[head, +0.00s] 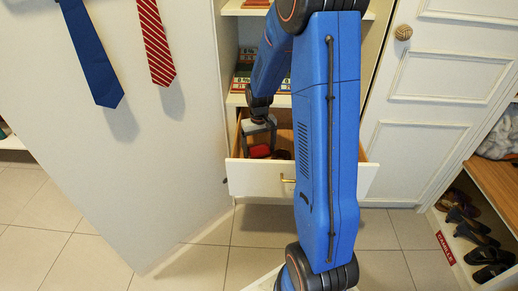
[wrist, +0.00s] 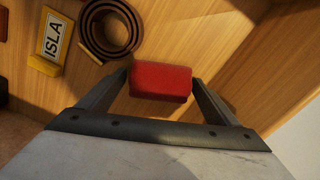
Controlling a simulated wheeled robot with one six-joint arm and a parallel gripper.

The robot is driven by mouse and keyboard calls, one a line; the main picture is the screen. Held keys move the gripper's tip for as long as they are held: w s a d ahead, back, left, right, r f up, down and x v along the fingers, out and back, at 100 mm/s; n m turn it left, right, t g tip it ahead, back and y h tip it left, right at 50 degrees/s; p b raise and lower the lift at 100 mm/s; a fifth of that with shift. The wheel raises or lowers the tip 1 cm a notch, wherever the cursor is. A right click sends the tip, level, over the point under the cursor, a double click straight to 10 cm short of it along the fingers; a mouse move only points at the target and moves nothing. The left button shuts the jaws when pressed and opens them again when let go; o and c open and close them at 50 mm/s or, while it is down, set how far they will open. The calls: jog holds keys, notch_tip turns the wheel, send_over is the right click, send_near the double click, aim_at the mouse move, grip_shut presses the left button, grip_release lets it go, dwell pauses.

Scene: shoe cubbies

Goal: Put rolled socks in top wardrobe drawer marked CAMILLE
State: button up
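A red, block-like bundle (wrist: 161,81), which looks like the rolled socks, sits between the fingertips of my gripper (wrist: 160,88). Both fingers appear to touch its sides. In the head view, my gripper (head: 260,146) points down into the open wardrobe drawer (head: 255,178) with the red bundle (head: 260,151) low inside. I cannot tell whether the bundle touches the drawer floor. A name tag (wrist: 54,36) reading ISLA on a yellow holder stands in the wrist view, beside a coiled brown belt (wrist: 110,28). My arm hides part of the drawer front, and no CAMILLE mark shows on it.
Shelves with colourful boxes (head: 243,78) are above the drawer. A white door (head: 445,90) is at right. A shoe cubby (head: 490,185) at far right bears a red label (head: 446,248) that seems to read CAMILLE. Two ties (head: 92,55) hang at left.

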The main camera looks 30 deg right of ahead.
aim_at(259, 146)
jog(key=shift+r, duration=0.1)
notch_tip(259, 146, up, 11)
jog(key=shift+r, duration=0.1)
jog(key=s+a+r+n+t, duration=0.1)
jog(key=s+a+r, duration=0.35)
jog(key=s, duration=0.25)
jog(key=s+a+r+t, duration=0.1)
jog(key=s+a+r, duration=0.3)
jog(key=s+r, duration=0.2)
jog(key=s+a+r+n+t, duration=0.1)
jog(key=s+a, duration=0.4)
jog(key=s, duration=1.1)
jog(key=shift+s+a+r+t, duration=0.15)
jog(key=shift+s+r+t, duration=0.05)
jog(key=shift+t, duration=0.7)
